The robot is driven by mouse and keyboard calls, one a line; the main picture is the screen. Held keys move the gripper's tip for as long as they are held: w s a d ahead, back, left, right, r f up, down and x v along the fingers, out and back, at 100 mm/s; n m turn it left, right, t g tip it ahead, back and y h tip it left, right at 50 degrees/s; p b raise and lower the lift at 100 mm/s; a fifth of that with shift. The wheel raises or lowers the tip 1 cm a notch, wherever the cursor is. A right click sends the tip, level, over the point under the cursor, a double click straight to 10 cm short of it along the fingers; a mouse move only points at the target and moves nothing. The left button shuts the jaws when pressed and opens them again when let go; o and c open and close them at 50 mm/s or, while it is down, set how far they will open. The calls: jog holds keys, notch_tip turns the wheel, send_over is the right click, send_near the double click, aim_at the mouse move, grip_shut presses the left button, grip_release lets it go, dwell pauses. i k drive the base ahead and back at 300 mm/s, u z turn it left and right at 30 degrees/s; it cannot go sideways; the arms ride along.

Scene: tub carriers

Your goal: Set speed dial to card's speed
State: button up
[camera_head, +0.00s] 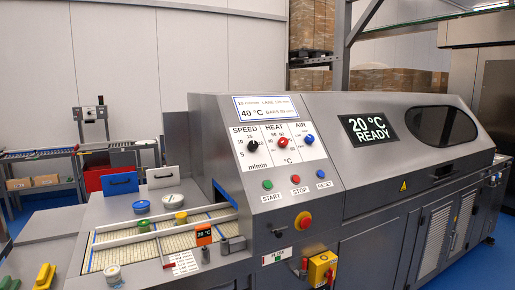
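The speed dial (253,143) is a small black knob under the word SPEED on the white panel of the grey machine, with numbers around it and m/min below. Its pointer is too small to read. The card (266,108) is white with a blue border, on the machine above the dials. Its small top line appears to read 10 m/min and a lane width, hard to make out; below it reads 40 °C and a bar figure. My gripper is not in view.
A red heat dial (282,142) and blue air dial (309,139) sit right of the speed dial. Start (267,184), stop (295,180) and reset (322,175) buttons are below. A red emergency button (303,221) is lower. Tubs stand by the conveyor (120,256). The display (370,128) reads 20 °C READY.

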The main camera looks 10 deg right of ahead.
aim_at(253, 146)
jog(key=u, duration=0.05)
jog(key=i, duration=1)
jog(key=z, duration=0.05)
